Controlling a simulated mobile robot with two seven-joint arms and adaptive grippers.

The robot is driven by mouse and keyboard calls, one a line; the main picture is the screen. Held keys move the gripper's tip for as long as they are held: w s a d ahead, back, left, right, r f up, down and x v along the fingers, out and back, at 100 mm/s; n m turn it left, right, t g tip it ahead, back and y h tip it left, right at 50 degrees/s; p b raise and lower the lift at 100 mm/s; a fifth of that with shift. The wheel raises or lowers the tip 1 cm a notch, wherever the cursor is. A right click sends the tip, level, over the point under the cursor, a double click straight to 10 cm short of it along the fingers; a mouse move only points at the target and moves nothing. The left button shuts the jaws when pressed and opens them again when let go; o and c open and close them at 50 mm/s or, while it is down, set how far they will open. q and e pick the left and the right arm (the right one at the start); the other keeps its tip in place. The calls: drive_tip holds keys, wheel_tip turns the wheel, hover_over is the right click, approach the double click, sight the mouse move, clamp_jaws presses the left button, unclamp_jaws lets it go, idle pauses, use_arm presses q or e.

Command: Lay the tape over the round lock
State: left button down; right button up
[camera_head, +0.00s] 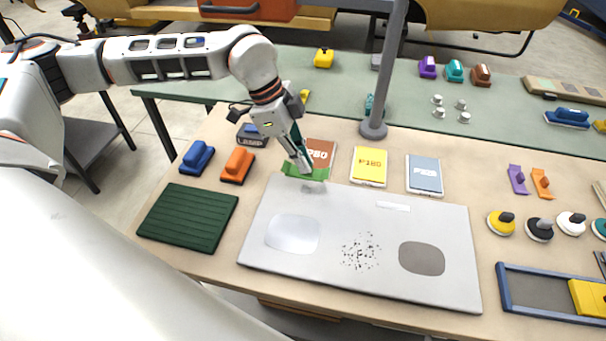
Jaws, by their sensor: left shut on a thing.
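My left gripper (300,158) reaches in from the upper left and is shut on a green piece of tape (306,173). The tape hangs just above the top edge of the light grey panel (335,255), left of the panel's middle. A small grey shape (314,187), possibly the round lock, shows on the panel just below the tape. The tape and gripper hide part of that spot, and I cannot tell whether the tape touches it. My right gripper is not in view.
The panel has a pale patch, dark specks, a brown-grey patch and a white strip. Behind it lie the red-brown, yellow (369,166) and blue-grey (424,175) packs. A grey post (373,128) stands behind. A dark green ribbed mat (188,216) lies left, a blue-rimmed tray (530,312) right.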

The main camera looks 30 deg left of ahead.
use_arm(q)
drive_tip(key=shift+f, duration=2.9)
drive_tip(key=shift+f, duration=0.2)
drive_tip(key=c, duration=2.2)
unclamp_jaws()
drive_tip(key=shift+r, duration=0.1)
drive_tip(key=v, duration=1.2)
drive_tip(key=shift+r, duration=0.1)
